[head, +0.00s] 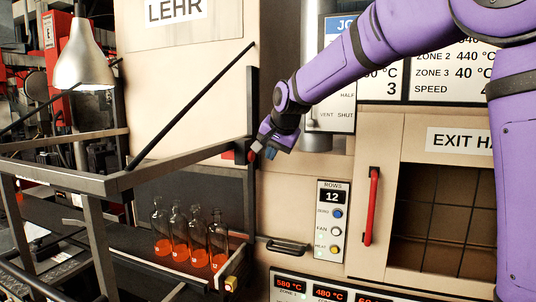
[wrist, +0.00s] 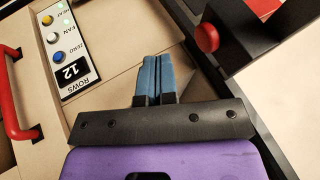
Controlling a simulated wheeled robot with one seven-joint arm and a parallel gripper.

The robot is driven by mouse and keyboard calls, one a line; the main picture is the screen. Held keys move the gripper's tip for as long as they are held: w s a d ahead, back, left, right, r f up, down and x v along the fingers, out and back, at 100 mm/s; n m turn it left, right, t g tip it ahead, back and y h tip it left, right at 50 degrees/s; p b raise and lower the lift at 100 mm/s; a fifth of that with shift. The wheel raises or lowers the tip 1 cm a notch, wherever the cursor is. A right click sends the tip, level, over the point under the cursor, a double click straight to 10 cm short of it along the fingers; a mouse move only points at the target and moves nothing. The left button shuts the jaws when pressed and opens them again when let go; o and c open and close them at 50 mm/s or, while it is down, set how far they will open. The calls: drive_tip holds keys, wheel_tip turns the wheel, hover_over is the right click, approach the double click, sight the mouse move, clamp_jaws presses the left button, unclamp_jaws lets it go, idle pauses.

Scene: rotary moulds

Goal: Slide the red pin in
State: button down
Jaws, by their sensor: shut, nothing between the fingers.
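The red pin shows as a round red knob (wrist: 206,38) standing out of a dark bar in the wrist view. In the head view its red end (head: 252,155) is small, beside my gripper and close to the dark upright post. My gripper (head: 270,153) is shut and empty. Its blue fingers (wrist: 157,62) are pressed together in the wrist view, with the knob to their right and a visible gap between. How deep the pin sits in the bar cannot be told.
A dark rail frame (head: 120,182) surrounds a conveyor with several bottles holding orange contents (head: 180,237). A button panel (head: 333,221) reading 12 and a red door handle (head: 371,206) are on the beige machine front. A lamp (head: 84,62) hangs at upper left.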

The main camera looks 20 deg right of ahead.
drive_tip(key=a+v, duration=0.1)
drive_tip(key=v, duration=0.8)
drive_tip(key=shift+d+r, duration=0.25)
drive_tip(key=shift+d, duration=0.15)
drive_tip(key=shift+s, duration=0.15)
drive_tip(key=s+d+f+n, duration=0.2)
drive_tip(key=s+f, duration=0.2)
drive_tip(key=s, duration=0.7)
drive_tip(key=s+d+f+n+g+h, duration=0.1)
drive_tip(key=s+f, duration=0.4)
drive_tip(key=s, duration=0.6)
drive_tip(key=s+d+f+n, duration=0.4)
drive_tip(key=s+d, duration=0.1)
drive_tip(key=s, duration=0.6)
drive_tip(key=shift+s+f+g, duration=0.2)
drive_tip(key=shift+s+g, duration=0.1)
drive_tip(key=shift+g, duration=0.1)
drive_tip(key=shift+d, duration=0.15)
